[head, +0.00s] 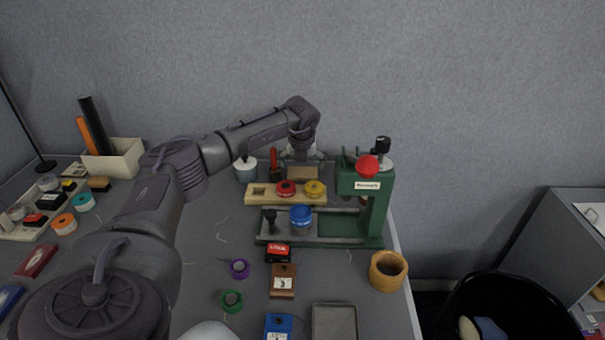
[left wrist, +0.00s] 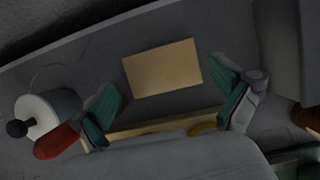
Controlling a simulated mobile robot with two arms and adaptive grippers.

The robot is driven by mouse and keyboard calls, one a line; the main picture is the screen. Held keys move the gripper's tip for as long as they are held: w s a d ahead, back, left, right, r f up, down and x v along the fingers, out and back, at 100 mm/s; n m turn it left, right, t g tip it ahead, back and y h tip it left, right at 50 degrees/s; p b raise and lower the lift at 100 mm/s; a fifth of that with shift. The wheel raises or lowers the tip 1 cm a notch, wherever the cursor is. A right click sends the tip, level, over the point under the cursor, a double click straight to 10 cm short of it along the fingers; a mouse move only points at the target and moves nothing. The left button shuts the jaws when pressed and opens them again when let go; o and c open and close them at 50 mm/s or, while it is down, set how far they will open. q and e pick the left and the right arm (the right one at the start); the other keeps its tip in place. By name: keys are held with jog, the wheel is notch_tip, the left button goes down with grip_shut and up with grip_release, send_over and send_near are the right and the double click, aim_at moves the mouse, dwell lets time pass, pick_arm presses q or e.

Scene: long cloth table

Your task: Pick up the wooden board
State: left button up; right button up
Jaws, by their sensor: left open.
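The wooden board (head: 302,174) is a plain tan rectangle lying flat on the grey table, behind a long wooden holder. In the left wrist view the board (left wrist: 162,68) shows whole and uncovered. My left gripper (head: 303,157) is over the board in the head view, which partly hides it. In the left wrist view the left gripper (left wrist: 166,95) is open, with green finger pads spread wider than the board and nothing between them gripped. My right gripper is not in view.
The wooden holder (head: 257,198) with red and yellow round pieces stands just in front. A green press (head: 374,215) is close on the right. A white-grey jar (head: 245,172) and a red-handled tool (head: 273,160) are close on the left.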

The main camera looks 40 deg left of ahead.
pick_arm(q)
jog(key=x, duration=0.2)
jog(key=shift+w+f, duration=0.1)
jog(key=shift+f, duration=0.15)
jog(key=c, duration=0.8)
jog(key=shift+r, duration=0.15)
